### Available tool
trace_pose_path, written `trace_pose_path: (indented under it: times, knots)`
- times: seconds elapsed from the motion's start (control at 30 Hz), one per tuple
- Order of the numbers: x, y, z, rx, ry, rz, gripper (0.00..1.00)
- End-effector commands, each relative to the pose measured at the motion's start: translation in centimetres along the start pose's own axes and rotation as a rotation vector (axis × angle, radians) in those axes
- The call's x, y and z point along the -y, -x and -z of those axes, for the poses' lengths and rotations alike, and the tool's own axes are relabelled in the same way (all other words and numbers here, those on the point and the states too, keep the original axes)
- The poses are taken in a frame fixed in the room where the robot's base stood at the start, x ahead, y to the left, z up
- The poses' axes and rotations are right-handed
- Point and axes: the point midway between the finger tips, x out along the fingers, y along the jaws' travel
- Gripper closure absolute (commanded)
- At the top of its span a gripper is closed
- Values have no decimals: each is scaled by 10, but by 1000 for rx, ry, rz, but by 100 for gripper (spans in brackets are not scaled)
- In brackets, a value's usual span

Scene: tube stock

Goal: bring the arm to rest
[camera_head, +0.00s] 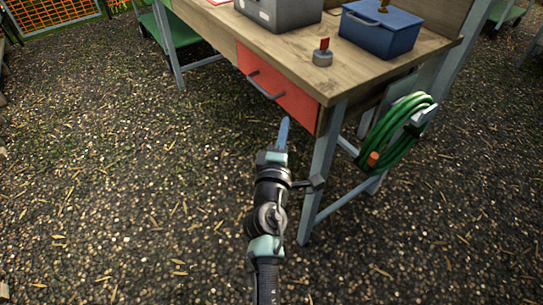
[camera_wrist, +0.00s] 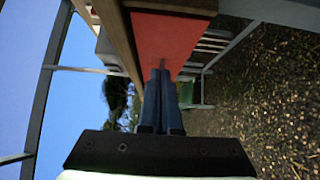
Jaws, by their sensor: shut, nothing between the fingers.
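My arm reaches forward from the bottom of the head view. My gripper (camera_head: 286,122) points at the workbench, with its blue fingers in front of the red drawer (camera_head: 299,104). In the wrist view my gripper (camera_wrist: 161,72) shows its two blue fingers side by side and closed, with nothing between them. The red drawer (camera_wrist: 165,38) lies beyond the fingertips there. I cannot tell whether the fingertips touch the drawer or its handle (camera_head: 262,86).
The wooden workbench (camera_head: 390,68) carries a grey box (camera_head: 285,14), a blue box (camera_head: 375,30) and a small red-topped item (camera_head: 323,55). A green hose (camera_head: 388,140) hangs at its right side. A bench leg (camera_head: 320,170) stands close right of my arm. Open gravel lies left.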

Motion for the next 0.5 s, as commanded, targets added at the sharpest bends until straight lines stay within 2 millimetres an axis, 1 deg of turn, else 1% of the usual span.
trace_pose_path:
  times: [0.03,0.2,0.33,0.5]
  knots:
    - [-1,11,0,0,0,2,100]
    - [0,43,1,-2,1,2,100]
    - [1,62,2,-3,1,2,100]
    - [0,76,2,-4,0,1,100]
